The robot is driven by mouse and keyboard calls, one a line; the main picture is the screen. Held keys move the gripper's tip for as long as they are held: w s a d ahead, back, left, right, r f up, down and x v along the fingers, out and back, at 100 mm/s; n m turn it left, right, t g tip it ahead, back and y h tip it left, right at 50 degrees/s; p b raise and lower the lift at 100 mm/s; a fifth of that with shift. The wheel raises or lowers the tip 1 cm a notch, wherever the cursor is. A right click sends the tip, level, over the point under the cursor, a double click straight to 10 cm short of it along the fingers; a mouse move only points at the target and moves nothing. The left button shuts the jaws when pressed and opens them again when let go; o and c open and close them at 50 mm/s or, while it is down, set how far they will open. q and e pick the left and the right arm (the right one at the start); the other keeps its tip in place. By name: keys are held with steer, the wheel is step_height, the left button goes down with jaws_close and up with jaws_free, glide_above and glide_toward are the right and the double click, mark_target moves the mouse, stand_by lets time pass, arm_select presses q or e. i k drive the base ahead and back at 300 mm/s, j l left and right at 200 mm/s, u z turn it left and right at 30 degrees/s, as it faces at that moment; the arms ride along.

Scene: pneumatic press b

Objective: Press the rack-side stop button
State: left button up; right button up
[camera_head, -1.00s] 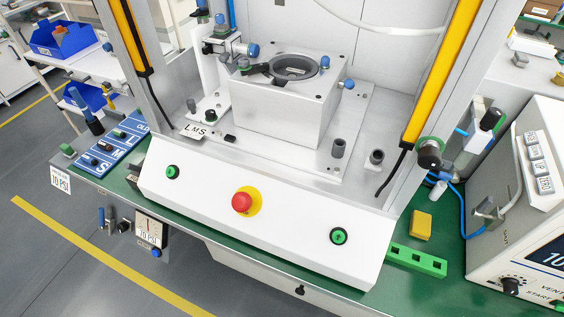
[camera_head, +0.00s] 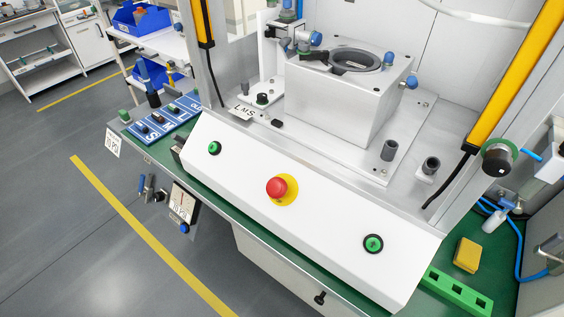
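A red mushroom stop button (camera_head: 277,188) on a yellow disc sits in the middle of the white sloped control panel (camera_head: 330,240). A green button (camera_head: 214,148) is near the panel's left end, and another green button (camera_head: 373,243) is near its right end. No other red stop button shows in this view, and I cannot tell whether this one is the rack-side one. Neither of my grippers is in view.
Behind the panel stands the press fixture block (camera_head: 340,98) between yellow light curtains (camera_head: 516,75). A rack with blue bins (camera_head: 140,20) is at the upper left. A green holder (camera_head: 458,292) and yellow block (camera_head: 467,255) lie at right. The floor at left is free.

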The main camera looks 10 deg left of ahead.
mark_target(275, 187)
steer(key=k+l+u, duration=0.15)
steer(key=u, duration=0.15)
steer(key=k+l+u, duration=0.15)
steer(key=l+u, duration=0.2)
steer(key=k, duration=0.6)
